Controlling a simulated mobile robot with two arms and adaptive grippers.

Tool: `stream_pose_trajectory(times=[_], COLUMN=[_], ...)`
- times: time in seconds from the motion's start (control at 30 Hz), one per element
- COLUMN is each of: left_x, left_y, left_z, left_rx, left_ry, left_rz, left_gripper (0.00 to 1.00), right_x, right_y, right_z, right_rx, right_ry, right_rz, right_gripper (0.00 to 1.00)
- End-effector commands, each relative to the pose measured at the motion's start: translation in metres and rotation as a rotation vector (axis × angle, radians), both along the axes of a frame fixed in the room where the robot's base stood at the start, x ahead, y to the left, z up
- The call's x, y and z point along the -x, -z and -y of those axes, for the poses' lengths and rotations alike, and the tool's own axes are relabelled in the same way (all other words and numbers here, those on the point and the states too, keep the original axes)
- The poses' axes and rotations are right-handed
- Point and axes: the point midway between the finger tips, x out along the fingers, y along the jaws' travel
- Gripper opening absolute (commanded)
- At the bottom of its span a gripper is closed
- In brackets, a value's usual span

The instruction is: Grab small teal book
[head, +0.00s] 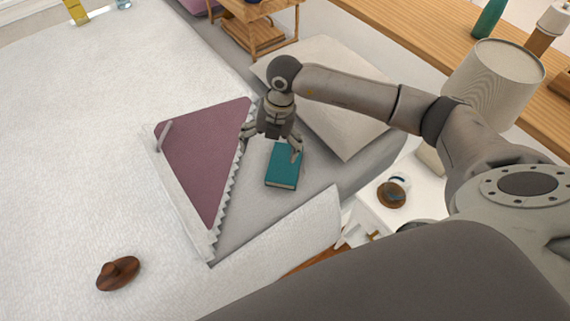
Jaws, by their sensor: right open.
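The small teal book (283,168) lies flat on the grey sheet of the bed, just right of the folded-back mauve blanket corner. My right gripper (271,146) is above the far end of the book with its fingers spread open. One finger overlaps the book's upper right part in the picture, and the other is off to the left near the blanket's edge. I cannot tell whether a finger touches the book. My left gripper is not in the head view.
A pillow (345,120) lies right of the book. The mauve blanket fold (203,155) is to its left. A brown hat-like object (118,273) rests on the white bedspread (75,170).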

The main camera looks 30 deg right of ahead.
Motion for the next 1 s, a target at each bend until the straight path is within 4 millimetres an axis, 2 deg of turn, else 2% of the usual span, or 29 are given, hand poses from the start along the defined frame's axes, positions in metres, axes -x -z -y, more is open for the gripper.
stream_pose_trajectory(times=[0.03, 0.1, 0.2, 0.43, 0.67, 1.0], left_x=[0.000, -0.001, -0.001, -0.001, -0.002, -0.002], left_y=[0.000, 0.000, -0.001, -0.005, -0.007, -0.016], left_z=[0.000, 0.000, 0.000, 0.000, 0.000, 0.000], left_rx=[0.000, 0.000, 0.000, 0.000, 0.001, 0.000], left_ry=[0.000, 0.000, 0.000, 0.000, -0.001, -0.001], left_rz=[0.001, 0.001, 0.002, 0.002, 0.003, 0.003], left_gripper=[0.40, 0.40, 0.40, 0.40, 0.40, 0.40], right_x=[-0.004, -0.006, -0.006, -0.006, -0.006, -0.007], right_y=[-0.002, -0.004, -0.001, 0.035, 0.053, 0.098], right_z=[0.020, 0.040, 0.055, 0.056, 0.054, 0.048], right_rx=[0.072, 0.142, 0.193, 0.201, 0.199, 0.198], right_ry=[0.026, 0.055, 0.079, 0.081, 0.079, 0.080], right_rz=[-0.006, -0.014, -0.022, -0.027, -0.025, -0.024], right_gripper=[1.00, 1.00, 1.00, 1.00, 1.00, 1.00])
